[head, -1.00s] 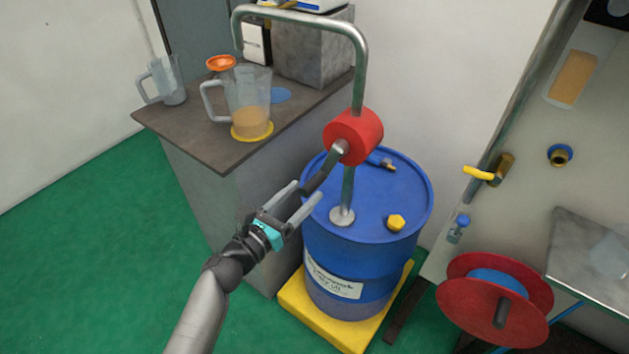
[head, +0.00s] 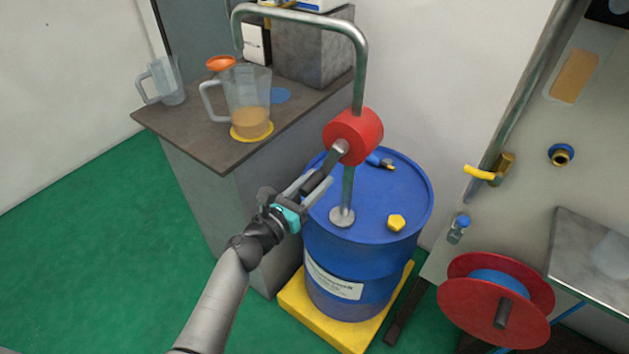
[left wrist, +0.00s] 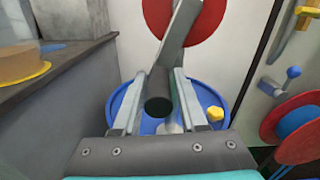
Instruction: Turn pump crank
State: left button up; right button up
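The pump stands on the blue drum (head: 370,225). It has a red round body (head: 352,136) and a bent grey pipe. The crank arm reaches down and left from the red body to a dark handle (head: 316,184). My left gripper (head: 318,183) has its two fingers along both sides of this handle, close against it. In the left wrist view the round end of the handle (left wrist: 158,104) sits between the finger tips, with the red body (left wrist: 190,25) beyond. My right gripper is in neither view.
A brown-topped counter (head: 190,140) at the left holds a jug of amber liquid (head: 248,105) under the spout side, and an empty jug (head: 166,82). A red hose reel (head: 455,310) and a yellow-handled valve (head: 482,173) are at the right. Green floor is clear at left.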

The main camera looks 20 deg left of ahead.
pick_arm(q)
jog(key=shift+a, duration=0.1)
grip_shut()
jog(key=shift+a, duration=0.1)
dwell(0.8)
